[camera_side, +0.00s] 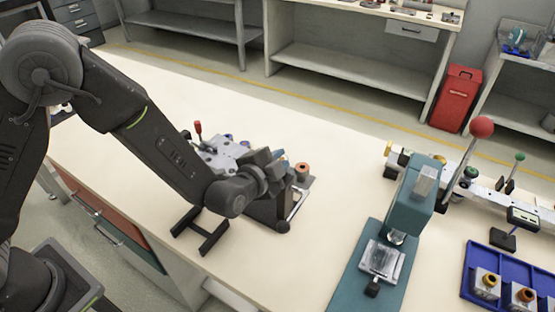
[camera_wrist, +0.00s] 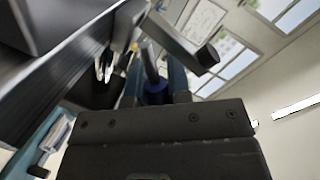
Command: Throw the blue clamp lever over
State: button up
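A grey metal fixture (camera_side: 222,152) stands on the bench behind my forearm, with a red-tipped lever (camera_side: 198,128) upright at its left. Small blue parts show along its far edge; I cannot tell which of them is the clamp lever. My gripper (camera_side: 280,170) is low over the bench at the right of this fixture, and its fingertips are hard to make out. In the wrist view, a blue round part (camera_wrist: 155,86) with a dark rod shows between the gripper's two fingers. I cannot tell whether the fingers touch it.
A teal press (camera_side: 402,215) stands to the right. Behind it are a red ball-topped lever (camera_side: 481,127) and a row of rail parts. A blue tray (camera_side: 478,262) with several blocks is at lower right. A black H-shaped foot (camera_side: 202,232) is left of my gripper. The front bench middle is clear.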

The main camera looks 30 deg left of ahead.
jog(key=shift+a+r+n+h, duration=0.15)
jog(key=shift+r+n+h, duration=0.15)
jog(key=shift+n, duration=0.3)
grip_shut()
jog(key=shift+o, duration=2.4)
grip_release()
jog(key=v, duration=1.3)
jog(key=shift+s, duration=0.4)
